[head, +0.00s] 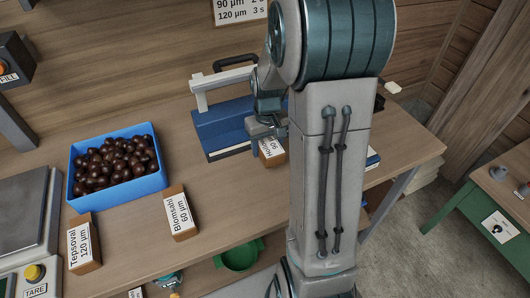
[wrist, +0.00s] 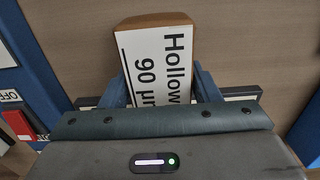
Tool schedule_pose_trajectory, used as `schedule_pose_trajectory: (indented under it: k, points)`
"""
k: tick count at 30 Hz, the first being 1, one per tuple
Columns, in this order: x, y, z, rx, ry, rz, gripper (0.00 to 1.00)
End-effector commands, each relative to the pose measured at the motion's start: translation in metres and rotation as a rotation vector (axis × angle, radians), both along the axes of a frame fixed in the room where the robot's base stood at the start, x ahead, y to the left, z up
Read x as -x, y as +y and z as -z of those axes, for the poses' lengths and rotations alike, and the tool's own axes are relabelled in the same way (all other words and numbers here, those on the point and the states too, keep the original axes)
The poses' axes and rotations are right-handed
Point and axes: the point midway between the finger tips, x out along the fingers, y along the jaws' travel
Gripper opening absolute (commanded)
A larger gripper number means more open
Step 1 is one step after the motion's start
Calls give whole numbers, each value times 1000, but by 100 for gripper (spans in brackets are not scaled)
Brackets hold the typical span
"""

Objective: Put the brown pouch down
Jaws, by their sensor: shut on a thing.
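In the head view the pouch (head: 272,152) shows below my gripper (head: 267,128), just right of the blue machine with a white handle (head: 215,128), partly hidden by my arm. I cannot tell whether its underside touches the wooden bench.
A blue crate (head: 122,192) of dark chestnuts stands at left. Brown pouches labelled Tepsoval 120 µm (head: 83,243) and Blomsahl 60 µm (head: 180,213) stand near the bench's front edge. A scale (head: 27,215) is far left. Bare bench (head: 232,185) lies in front of the machine.

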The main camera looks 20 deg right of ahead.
Motion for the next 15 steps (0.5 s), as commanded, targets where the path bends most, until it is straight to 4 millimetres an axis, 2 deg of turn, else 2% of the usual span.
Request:
schedule_pose_trajectory:
  k: [5, 10, 15]
  points:
    - [-7, 3, 8, 0, 1, -1, 28]
    - [-6, 4, 33, -1, 5, -1, 28]
    - [-7, 3, 44, 0, -1, -1, 28]
